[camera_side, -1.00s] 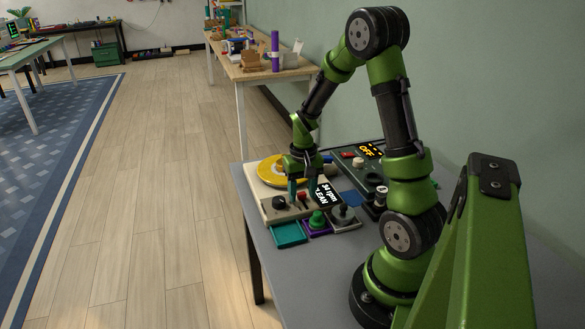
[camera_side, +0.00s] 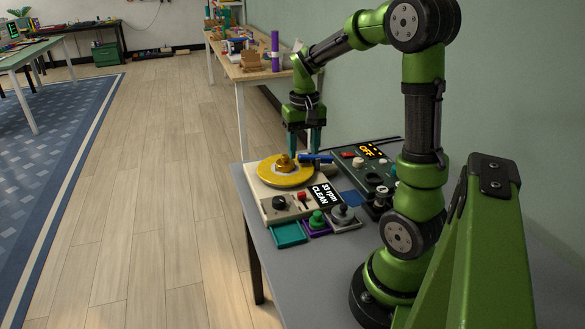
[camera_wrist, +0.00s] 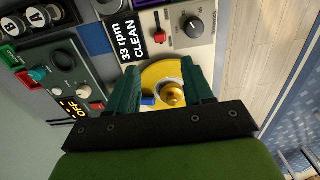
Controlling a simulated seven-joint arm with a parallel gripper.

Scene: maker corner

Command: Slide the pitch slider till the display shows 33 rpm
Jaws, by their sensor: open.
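The record player (camera_side: 262,197) is a cream box on the grey table with a yellow disc (camera_side: 267,177) and a gold knob in its middle. Its display (camera_side: 325,193) reads "33 rpm CLEAN", and it also shows in the wrist view (camera_wrist: 130,39). The small red slider (camera_side: 302,196) sits between the black knob (camera_side: 279,202) and the display; in the wrist view the red slider (camera_wrist: 158,29) also shows. My gripper (camera_side: 304,146) is open and empty, raised above the back of the player. In the wrist view its fingers (camera_wrist: 163,88) hang over the yellow disc, apart from the slider.
A dark panel (camera_side: 385,185) with an "OFF" display stands to the right. A teal tray (camera_side: 290,234), a purple tray with a green knob (camera_side: 317,219) and a grey piece (camera_side: 343,214) sit in front. A blue bar (camera_side: 318,158) lies by the disc.

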